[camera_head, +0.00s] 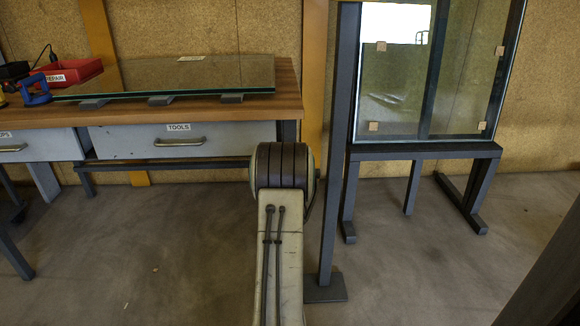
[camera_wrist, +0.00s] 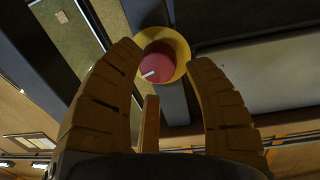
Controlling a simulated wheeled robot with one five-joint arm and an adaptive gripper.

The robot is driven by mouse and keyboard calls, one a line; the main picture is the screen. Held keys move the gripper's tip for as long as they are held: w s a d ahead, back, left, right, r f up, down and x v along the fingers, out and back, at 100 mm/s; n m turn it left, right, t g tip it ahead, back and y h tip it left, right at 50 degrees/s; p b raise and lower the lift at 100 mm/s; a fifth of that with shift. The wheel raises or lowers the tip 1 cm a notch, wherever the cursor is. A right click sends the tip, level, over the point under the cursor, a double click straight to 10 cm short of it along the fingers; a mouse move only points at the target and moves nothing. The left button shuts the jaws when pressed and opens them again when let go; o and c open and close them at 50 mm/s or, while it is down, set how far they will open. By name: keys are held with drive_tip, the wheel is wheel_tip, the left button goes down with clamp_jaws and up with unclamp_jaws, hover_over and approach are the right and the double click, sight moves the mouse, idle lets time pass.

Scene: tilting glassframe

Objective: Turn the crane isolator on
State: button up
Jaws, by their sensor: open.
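The crane isolator shows in the wrist view as a round red knob (camera_wrist: 155,64) with a white mark, on a yellow round plate (camera_wrist: 181,48). It is fixed to a dark grey post (camera_wrist: 176,102). My gripper (camera_wrist: 168,62) is open, its ribbed fingers left and right of the knob in the picture. The knob appears beyond the fingertips; I cannot tell the exact gap, and no contact shows. In the head view my arm rises in the centre, and neither the knob nor the gripper can be seen.
A workbench (camera_head: 205,119) with a glass sheet (camera_head: 200,74), a red bin (camera_head: 75,72) and a drawer marked TOOLS (camera_head: 200,143) stands at left. A dark post (camera_head: 333,220) stands just right of my arm. A glass frame (camera_head: 425,152) stands behind it.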

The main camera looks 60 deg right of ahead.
drive_tip(key=shift+x, duration=1.15)
drive_tip(key=shift+r, duration=0.15)
drive_tip(key=c, duration=0.9)
drive_tip(key=shift+r+m, duration=0.15)
drive_tip(key=shift+m, duration=1.35)
drive_tip(key=o, duration=0.8)
drive_tip(key=shift+w, duration=0.1)
drive_tip(key=shift+o, duration=0.5)
drive_tip(key=shift+f, duration=0.2)
